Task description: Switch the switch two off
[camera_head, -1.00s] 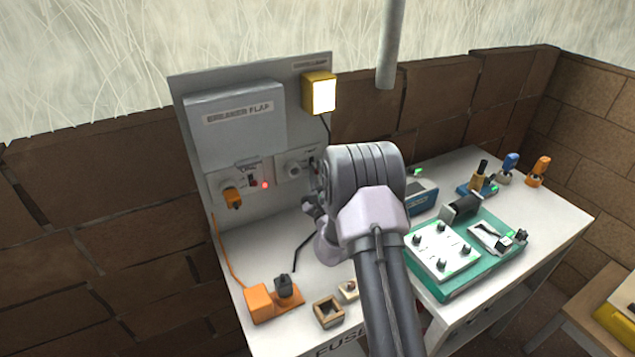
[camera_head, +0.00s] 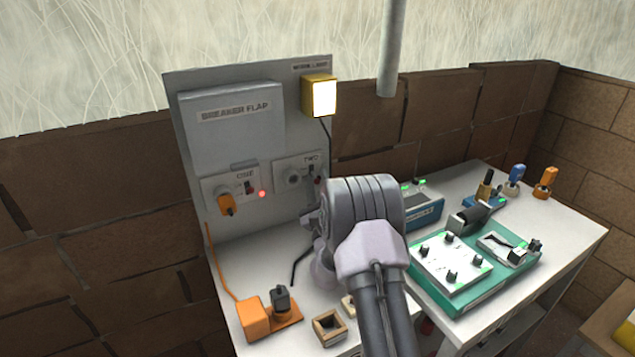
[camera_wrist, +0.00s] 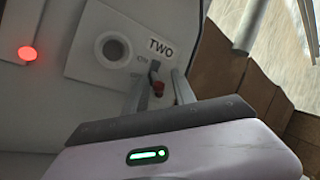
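The plate marked TWO (camera_head: 287,166) is on the grey upright panel and has a round socket. Its small switch (camera_head: 312,170) is at the plate's right side, with a red part just below. In the wrist view, switch two (camera_wrist: 154,67) and the red part (camera_wrist: 158,88) lie between the two fingers of my gripper (camera_wrist: 159,76). The fingers are apart and nothing is held. I cannot tell whether they touch the switch. In the head view my wrist hides most of the gripper, below and right of plate TWO.
Plate ONE (camera_head: 245,177) holds an orange plug (camera_head: 225,204), and a red light (camera_head: 262,194) glows beside it. The yellow work lamp (camera_head: 320,97) is lit above. An orange socket block (camera_head: 254,317), a small wooden box (camera_head: 329,328) and a green board (camera_head: 480,290) are on the bench.

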